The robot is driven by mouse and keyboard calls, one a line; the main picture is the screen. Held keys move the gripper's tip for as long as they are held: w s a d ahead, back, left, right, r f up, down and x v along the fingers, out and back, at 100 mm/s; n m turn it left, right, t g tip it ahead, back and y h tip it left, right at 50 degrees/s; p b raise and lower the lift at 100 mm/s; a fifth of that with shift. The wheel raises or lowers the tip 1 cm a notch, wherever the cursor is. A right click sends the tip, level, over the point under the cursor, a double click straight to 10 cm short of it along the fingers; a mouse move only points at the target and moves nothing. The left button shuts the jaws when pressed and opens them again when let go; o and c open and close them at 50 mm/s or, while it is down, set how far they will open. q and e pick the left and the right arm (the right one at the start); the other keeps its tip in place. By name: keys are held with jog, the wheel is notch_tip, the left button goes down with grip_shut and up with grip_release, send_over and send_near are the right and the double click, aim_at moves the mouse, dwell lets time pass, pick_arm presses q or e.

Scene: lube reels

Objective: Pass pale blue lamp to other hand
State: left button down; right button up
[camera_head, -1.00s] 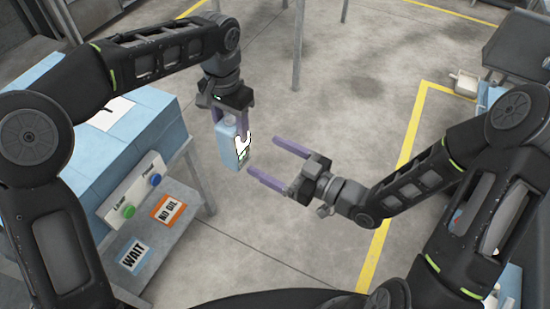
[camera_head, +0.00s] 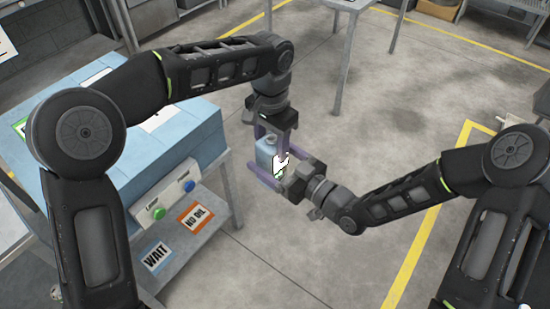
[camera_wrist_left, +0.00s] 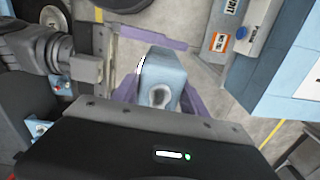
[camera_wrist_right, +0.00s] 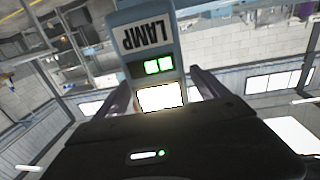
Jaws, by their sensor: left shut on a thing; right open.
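In the left wrist view, the lamp (camera_wrist_left: 162,72) sits between the purple fingers. My right gripper (camera_head: 270,165) comes from the right, open, with its fingers on either side of the lower body. In the right wrist view, the lamp (camera_wrist_right: 145,38) stands between the open fingers, showing an upside-down LAMP label, green lit marks and a bright white panel. Finger contact there cannot be told.
A blue-topped bench (camera_head: 185,140) on the left carries a panel with a green button (camera_head: 158,213) and a blue button (camera_head: 189,185). WAIT (camera_head: 156,256) and NO OIL (camera_head: 196,217) signs lie on its lower shelf. Grey floor around the grippers is open.

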jog(key=shift+c, duration=0.3)
pick_arm(q)
jog(key=shift+w, duration=0.1)
pick_arm(e)
grip_shut()
pick_arm(q)
jog(key=c, duration=0.5)
grip_release()
